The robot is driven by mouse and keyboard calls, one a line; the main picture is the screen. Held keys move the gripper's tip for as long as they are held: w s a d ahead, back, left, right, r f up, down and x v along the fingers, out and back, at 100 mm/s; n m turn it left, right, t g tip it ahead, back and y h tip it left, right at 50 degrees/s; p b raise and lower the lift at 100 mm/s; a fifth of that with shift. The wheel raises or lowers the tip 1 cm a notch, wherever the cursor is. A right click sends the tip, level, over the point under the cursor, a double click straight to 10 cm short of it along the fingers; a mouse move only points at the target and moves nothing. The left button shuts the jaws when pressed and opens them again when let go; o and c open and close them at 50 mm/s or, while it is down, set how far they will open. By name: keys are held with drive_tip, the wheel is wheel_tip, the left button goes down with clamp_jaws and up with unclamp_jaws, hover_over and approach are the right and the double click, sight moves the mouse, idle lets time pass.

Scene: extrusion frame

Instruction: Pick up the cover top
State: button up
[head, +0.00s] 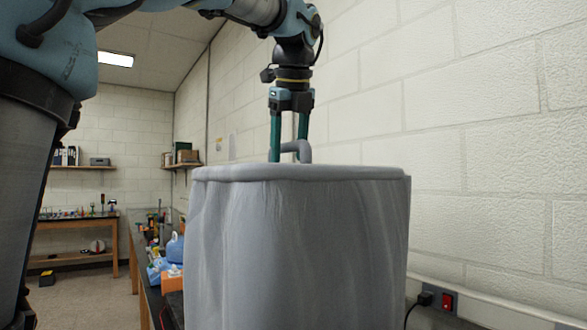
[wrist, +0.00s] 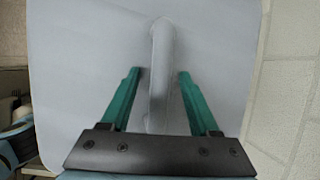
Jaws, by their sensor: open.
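The cover top is a grey fabric-like cover (head: 297,245) draped over a bulky shape in the middle of the head view. Its flat top (wrist: 85,40) fills most of the wrist view. A raised grey loop handle (wrist: 160,65) stands on the top; it also shows in the head view (head: 304,150). My gripper (head: 288,158) points down at the top with its green fingers apart. In the wrist view, the fingers (wrist: 159,72) stand on either side of the handle, with a gap on each side. What is under the cover is hidden.
A pale block wall (head: 480,130) stands close on the right, with a red switch (head: 447,302) low on it. A bench with blue and orange items (head: 172,282) runs behind at left. A wooden table (head: 75,235) and open floor lie farther back.

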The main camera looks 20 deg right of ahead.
drive_tip(key=shift+c, duration=0.2)
clamp_jaws()
idle(0.5)
